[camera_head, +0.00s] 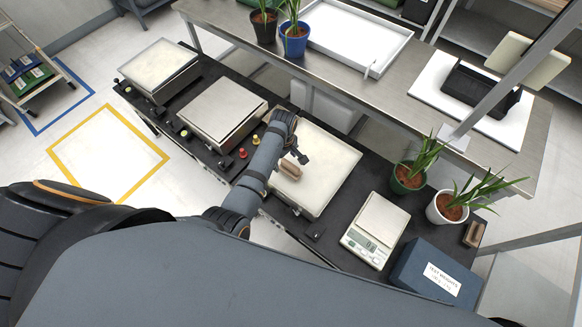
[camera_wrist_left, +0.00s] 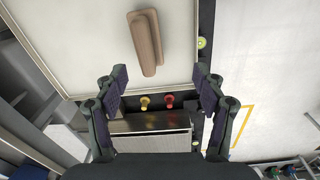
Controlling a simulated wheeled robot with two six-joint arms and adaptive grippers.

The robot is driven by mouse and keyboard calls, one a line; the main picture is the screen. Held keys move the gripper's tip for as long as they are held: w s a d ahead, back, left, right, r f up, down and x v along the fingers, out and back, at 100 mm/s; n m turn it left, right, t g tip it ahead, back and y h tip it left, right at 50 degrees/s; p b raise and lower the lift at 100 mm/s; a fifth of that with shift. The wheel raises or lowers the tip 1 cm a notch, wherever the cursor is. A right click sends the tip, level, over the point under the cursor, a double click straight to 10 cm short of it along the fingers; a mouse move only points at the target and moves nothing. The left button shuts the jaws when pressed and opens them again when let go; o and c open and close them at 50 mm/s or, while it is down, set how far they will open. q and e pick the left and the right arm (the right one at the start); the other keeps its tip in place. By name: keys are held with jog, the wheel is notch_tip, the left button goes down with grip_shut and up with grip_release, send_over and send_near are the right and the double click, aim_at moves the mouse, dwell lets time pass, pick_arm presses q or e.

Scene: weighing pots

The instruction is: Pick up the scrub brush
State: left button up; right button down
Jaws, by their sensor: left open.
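The scrub brush (camera_head: 290,169), a small brown wooden block with a handle, lies on the pale top of the large right-hand scale (camera_head: 336,163). My left gripper (camera_head: 299,155) is over this scale, close to the brush. In the left wrist view the brush (camera_wrist_left: 147,42) lies beyond the fingertips, near the scale's edge. My left gripper (camera_wrist_left: 160,80) is open there with nothing between its fingers. I cannot tell its exact height above the scale. My right gripper is not in view.
Two more large scales (camera_head: 222,110) stand to the left on the dark bench. Potted plants (camera_head: 409,176), a small digital scale (camera_head: 375,222), a blue weights box (camera_head: 436,272) and another brown block (camera_head: 473,234) are at the right. Red and yellow knobs (camera_head: 243,153) are near my arm.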

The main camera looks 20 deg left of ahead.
aim_at(293, 164)
pick_arm(q)
jog(key=shift+w+d+f+n, duration=0.1)
jog(key=shift+w+d+n, duration=0.6)
jog(key=shift+w+d, duration=0.45)
jog(key=shift+s+f+b, duration=0.1)
jog(key=shift+f+b, duration=0.25)
jog(key=shift+b, duration=0.05)
notch_tip(293, 164, down, 5)
jog(key=b, duration=0.5)
jog(key=shift+r, duration=0.15)
